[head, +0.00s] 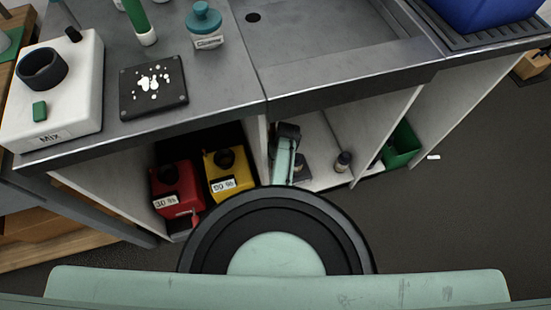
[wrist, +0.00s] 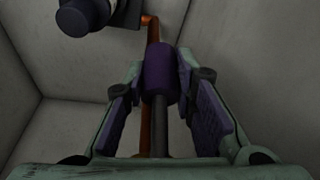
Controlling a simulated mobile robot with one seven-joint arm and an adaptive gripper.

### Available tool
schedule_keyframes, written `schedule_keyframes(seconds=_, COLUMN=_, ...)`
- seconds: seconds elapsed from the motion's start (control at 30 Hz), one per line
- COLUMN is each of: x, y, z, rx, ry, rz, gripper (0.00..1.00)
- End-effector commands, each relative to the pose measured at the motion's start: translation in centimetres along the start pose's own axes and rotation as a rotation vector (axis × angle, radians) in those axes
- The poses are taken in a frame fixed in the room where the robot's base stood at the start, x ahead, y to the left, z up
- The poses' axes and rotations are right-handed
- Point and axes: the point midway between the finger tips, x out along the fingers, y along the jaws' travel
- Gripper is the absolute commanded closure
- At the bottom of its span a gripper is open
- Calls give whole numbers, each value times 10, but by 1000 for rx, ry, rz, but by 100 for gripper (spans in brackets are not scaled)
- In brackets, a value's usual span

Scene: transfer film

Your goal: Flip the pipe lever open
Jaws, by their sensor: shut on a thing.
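In the wrist view, the lever's purple cylindrical grip (wrist: 160,68) sits between the two fingers of my gripper (wrist: 160,82), on a dark rod that runs toward the camera. My gripper is shut on this grip. A copper-coloured pipe (wrist: 151,30) runs behind the lever and bends at the top. Where the lever joins the pipe is hidden. In the head view, part of my arm (head: 284,158) reaches into the open cabinet under the counter. The lever and pipe do not show there.
Pale cabinet walls (wrist: 55,125) close in around my gripper. A dark round fitting (wrist: 80,17) is at upper left. Red (head: 177,187) and yellow (head: 229,170) canisters stand left of my arm; a small bottle (head: 343,161) and green bin (head: 402,146) are right.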

Motion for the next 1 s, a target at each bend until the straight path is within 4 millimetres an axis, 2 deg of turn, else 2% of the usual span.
schedule_keyframes(seconds=0.37, x=0, y=0, z=2, rx=3, ry=-12, rz=-6, gripper=100)
schedule_keyframes(seconds=0.4, x=0, y=0, z=1, rx=3, ry=-12, rz=-6, gripper=73)
schedule_keyframes(seconds=0.67, x=0, y=0, z=0, rx=2, ry=-9, rz=-4, gripper=56)
schedule_keyframes(seconds=1.0, x=-2, y=1, z=-1, rx=2, ry=-7, rz=-3, gripper=55)
